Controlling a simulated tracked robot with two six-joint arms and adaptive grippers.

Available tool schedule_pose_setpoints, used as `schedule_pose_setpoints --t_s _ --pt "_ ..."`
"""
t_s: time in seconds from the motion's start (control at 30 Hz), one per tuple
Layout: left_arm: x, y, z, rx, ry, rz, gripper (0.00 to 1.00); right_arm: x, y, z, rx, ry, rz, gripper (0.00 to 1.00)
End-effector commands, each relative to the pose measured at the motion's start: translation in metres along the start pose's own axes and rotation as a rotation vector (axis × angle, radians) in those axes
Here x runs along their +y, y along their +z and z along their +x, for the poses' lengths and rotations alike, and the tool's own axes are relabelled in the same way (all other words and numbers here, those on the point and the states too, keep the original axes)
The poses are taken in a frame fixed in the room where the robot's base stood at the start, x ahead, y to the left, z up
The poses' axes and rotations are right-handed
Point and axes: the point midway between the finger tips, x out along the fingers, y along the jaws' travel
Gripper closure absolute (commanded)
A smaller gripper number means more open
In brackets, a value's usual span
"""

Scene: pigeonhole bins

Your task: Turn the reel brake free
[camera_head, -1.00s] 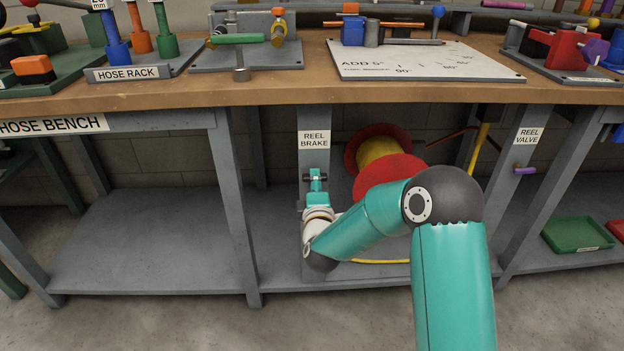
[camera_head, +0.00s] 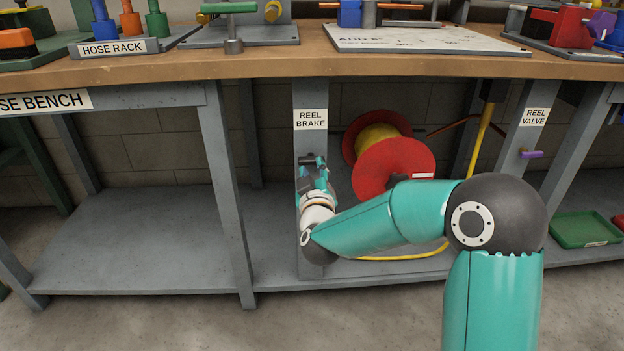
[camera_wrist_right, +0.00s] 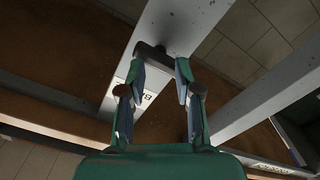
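The reel brake (camera_wrist_right: 155,52) is a dark bar on the face of a grey post, below the REEL BRAKE label (camera_head: 310,118). My right gripper (camera_head: 312,168) is at the post just under that label and largely hides the brake in the head view. The hand is rolled relative to the post. My left gripper is not in view.
A red reel (camera_head: 393,170) with a yellow core stands behind the post, with a yellow hose (camera_head: 400,256) on the shelf. A purple reel valve handle (camera_head: 531,154) and green tray (camera_head: 585,230) are at right. The wooden bench top (camera_head: 250,67) overhangs; the lower-left shelf is clear.

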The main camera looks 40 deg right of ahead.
Motion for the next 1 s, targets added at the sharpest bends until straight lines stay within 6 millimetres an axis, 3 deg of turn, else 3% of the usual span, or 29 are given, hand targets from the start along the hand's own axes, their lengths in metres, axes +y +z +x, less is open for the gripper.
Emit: schedule_pose_setpoints --t_s 0.2,0.3,0.73,0.93,1.0 --pt "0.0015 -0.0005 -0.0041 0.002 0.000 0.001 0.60 0.0005 -0.0009 0.0002 -0.002 -0.001 0.435 0.67" --pt "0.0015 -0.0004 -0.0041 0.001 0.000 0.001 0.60 0.0004 -0.0008 0.0002 -0.002 -0.001 0.548 0.67" --pt "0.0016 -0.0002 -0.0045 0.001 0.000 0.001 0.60 0.0003 -0.0007 0.0050 -0.002 -0.001 0.557 0.67" --pt "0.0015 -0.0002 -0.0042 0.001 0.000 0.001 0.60 0.0002 -0.0006 0.0047 -0.002 -0.001 0.556 0.98" --pt "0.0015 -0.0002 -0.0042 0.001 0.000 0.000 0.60 0.0002 -0.0006 0.0047 -0.002 -0.001 0.556 1.00"
